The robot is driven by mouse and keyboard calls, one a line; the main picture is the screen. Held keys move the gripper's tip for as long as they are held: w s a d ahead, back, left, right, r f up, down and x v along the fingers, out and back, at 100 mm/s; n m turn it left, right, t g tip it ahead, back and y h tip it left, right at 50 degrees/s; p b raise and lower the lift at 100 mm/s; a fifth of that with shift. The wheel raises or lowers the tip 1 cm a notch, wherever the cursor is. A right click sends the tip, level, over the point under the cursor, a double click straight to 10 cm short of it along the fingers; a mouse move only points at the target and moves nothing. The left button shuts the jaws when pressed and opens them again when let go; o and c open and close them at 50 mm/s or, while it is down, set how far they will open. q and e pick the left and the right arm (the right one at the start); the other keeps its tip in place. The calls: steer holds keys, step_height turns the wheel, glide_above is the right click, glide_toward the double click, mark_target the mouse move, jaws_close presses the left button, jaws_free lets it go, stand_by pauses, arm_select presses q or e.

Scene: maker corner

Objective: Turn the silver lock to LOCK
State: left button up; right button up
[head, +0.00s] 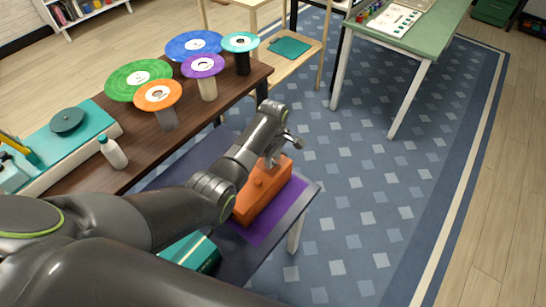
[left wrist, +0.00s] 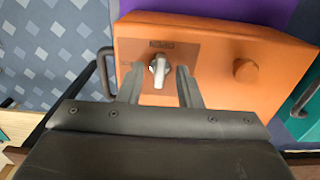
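The silver lock (left wrist: 158,72) sits on the front of an orange box (left wrist: 215,65) in the left wrist view. Its lever runs up and down in that picture, below a dark label that seems to read OPEN upside down. A smaller mark to its left is too small to read. My left gripper (left wrist: 160,84) is open, with one finger on each side of the lever; I cannot tell whether either touches it. In the head view my left gripper (head: 277,160) is over the orange box (head: 262,200) and hides part of it. My right gripper is out of view.
The box has a round orange knob (left wrist: 246,71) and rests on a purple mat (head: 272,226) on a low table. A brown table (head: 140,150) on the left holds several colored discs on posts and a white bottle (head: 113,152). Patterned rug floor (head: 350,220) lies open on the right.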

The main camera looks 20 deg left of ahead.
arm_select(q)
jaws_close()
stand_by(0.4)
steer(key=m+p, duration=0.2)
steer(key=shift+r+m, duration=0.15)
steer(key=shift+m, duration=0.15)
steer(key=m+p, duration=0.1)
steer(key=m, duration=0.2)
steer(key=shift+m+p, duration=0.3)
steer(key=shift+m, duration=0.1)
steer(key=m+p, duration=0.1)
steer(key=m, duration=0.4)
steer(key=m+p, duration=0.1)
steer(key=m, duration=0.5)
steer(key=shift+w+m, duration=0.1)
steer(key=shift+m, duration=0.3)
